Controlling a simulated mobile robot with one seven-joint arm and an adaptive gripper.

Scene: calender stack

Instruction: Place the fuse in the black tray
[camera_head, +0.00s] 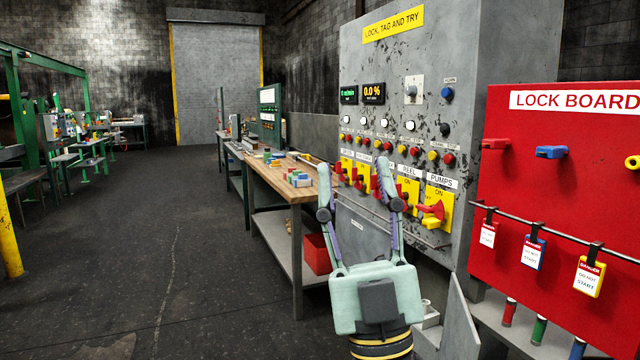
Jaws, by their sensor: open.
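My gripper (353,168) is open and empty, fingers pointing up, in front of the grey control cabinet (465,100). Three upright cylinders that look like cartridge fuses stand at the lower right, below the red lock board: a red one (509,312), a green one (539,330) and a blue one (577,349), cut off by the picture's bottom edge. I cannot tell which is the task's fuse. They are to the right of my gripper and apart from it. I cannot make out a black tray in this view.
The red lock board (590,180) holds locks and hanging tags (589,276) on a rail. Yellow-plated switches (435,210) stick out of the cabinet. A wooden-topped bench (262,178) with coloured blocks stands behind my gripper, a red bin (317,253) beneath. The floor at left is clear.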

